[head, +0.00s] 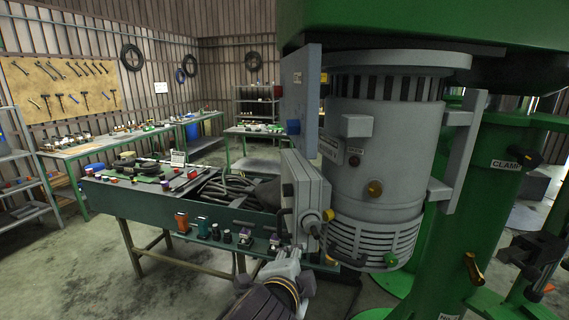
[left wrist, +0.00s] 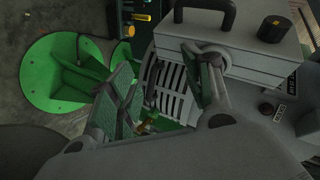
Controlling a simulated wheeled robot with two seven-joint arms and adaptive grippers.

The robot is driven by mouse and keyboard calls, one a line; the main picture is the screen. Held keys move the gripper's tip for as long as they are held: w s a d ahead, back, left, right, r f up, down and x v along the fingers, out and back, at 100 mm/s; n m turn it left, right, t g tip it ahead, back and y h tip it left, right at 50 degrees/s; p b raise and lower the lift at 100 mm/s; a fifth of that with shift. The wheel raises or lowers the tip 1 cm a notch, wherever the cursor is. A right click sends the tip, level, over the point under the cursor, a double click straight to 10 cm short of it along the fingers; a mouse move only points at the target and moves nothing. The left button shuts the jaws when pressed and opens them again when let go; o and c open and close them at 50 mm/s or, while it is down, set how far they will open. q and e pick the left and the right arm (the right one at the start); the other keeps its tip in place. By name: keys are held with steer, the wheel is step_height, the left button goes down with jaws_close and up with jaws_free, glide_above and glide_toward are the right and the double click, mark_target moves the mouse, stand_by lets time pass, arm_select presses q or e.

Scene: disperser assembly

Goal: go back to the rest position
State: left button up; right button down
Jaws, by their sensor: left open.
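My left gripper (head: 296,258) is in the lower middle of the head view, close in front of the grey motor housing (head: 380,150) and its control box (head: 304,195). In the left wrist view my left gripper (left wrist: 162,82) has its two fingers spread apart. Nothing is held between them. The slotted lower part of the motor housing (left wrist: 172,90) shows behind the gap. The control box (left wrist: 232,45), with a black handle and knob, is close to the right finger; whether they touch cannot be told. No right gripper can be made out.
The green machine frame (head: 480,190) fills the right side. A dark green workbench (head: 150,200) with cables and small parts stands left of the gripper. Further tables (head: 105,142) and a shelf (head: 256,107) stand behind. Open concrete floor (head: 90,270) lies at the lower left.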

arm_select(q)
steer(key=s+a+f+n+g+y, duration=0.1)
steer(key=s+a+f+n+g, duration=0.3)
steer(key=a+f, duration=0.5)
steer(key=s+a+f+n+g+y, duration=0.1)
steer(key=s+a+f+n+g, duration=0.1)
steer(key=s+a+f+n, duration=0.75)
steer(key=s+a+f+n+g+y, duration=0.1)
steer(key=a+f+g, duration=0.35)
steer(key=f, duration=0.85)
step_height(320, 180, down, 33)
steer(key=s+a, duration=0.2)
steer(key=s, duration=0.1)
steer(key=s+a+f, duration=0.2)
steer(key=s+f, duration=0.8)
steer(key=s, duration=0.1)
steer(key=s+a+f, duration=0.2)
steer(key=s+f, duration=0.7)
steer(key=s, duration=0.1)
steer(key=shift+s+f+g, duration=0.35)
steer(key=shift+s, duration=0.05)
